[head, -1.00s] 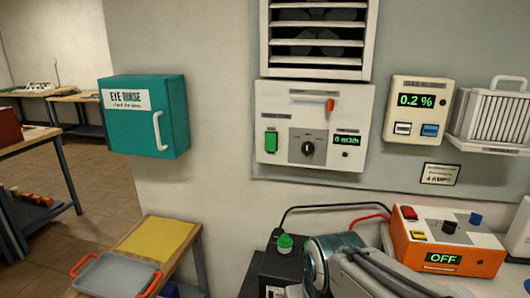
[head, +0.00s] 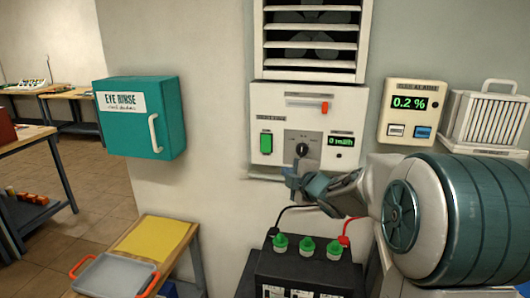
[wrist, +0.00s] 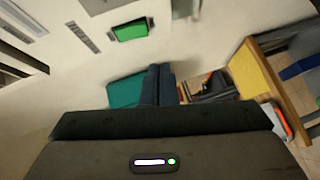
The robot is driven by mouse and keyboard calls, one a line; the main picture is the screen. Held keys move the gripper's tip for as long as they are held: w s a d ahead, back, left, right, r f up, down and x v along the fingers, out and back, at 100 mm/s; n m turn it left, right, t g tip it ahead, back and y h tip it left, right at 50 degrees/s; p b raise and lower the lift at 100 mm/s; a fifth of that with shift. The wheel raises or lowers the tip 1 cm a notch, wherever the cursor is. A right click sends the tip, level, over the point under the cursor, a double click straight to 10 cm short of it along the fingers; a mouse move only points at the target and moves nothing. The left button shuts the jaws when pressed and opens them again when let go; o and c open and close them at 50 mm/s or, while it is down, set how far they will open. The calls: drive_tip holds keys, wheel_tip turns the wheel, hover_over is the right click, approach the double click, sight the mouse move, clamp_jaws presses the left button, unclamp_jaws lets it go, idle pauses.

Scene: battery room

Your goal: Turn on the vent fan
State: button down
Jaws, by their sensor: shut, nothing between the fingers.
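The vent fan control panel (head: 264,100) is a white box on the wall under the louvred vent (head: 310,40). It has a green rocker switch (head: 266,143), a black rotary knob (head: 302,150) on a grey plate, an orange lever (head: 324,108) in a slot and a display (head: 340,141) that appears to read 0. My gripper (head: 294,178) is shut and empty, just below the knob and overlapping the panel's lower edge; I cannot tell whether it touches. In the wrist view the green switch (wrist: 130,30) shows at the top; the knob is not clear there.
A teal eye rinse cabinet (head: 140,118) hangs to the left. A gas alarm (head: 410,110) reading 0.2 % is to the right. A black battery (head: 305,268) with green caps and cables stands below. A bench with a yellow mat (head: 153,238) and grey tray (head: 115,275) is lower left.

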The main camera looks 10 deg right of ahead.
drive_tip(key=shift+w+a+r+n+y, duration=0.1)
drive_tip(key=shift+w+r+n+y, duration=0.2)
drive_tip(key=shift+n+y, duration=0.35)
drive_tip(key=shift+w+a+r+n+y, duration=0.1)
drive_tip(key=shift+r+n+y, duration=0.3)
drive_tip(key=shift+n+y, duration=0.25)
drive_tip(key=p, duration=0.3)
approach(262, 151)
drive_tip(key=w+a, duration=0.3)
drive_tip(key=w, duration=0.1)
drive_tip(key=shift+w+d+f+p, duration=0.2)
drive_tip(key=shift+w+d+p, duration=0.15)
drive_tip(key=shift+w, duration=0.25)
drive_tip(key=shift+f, duration=0.15)
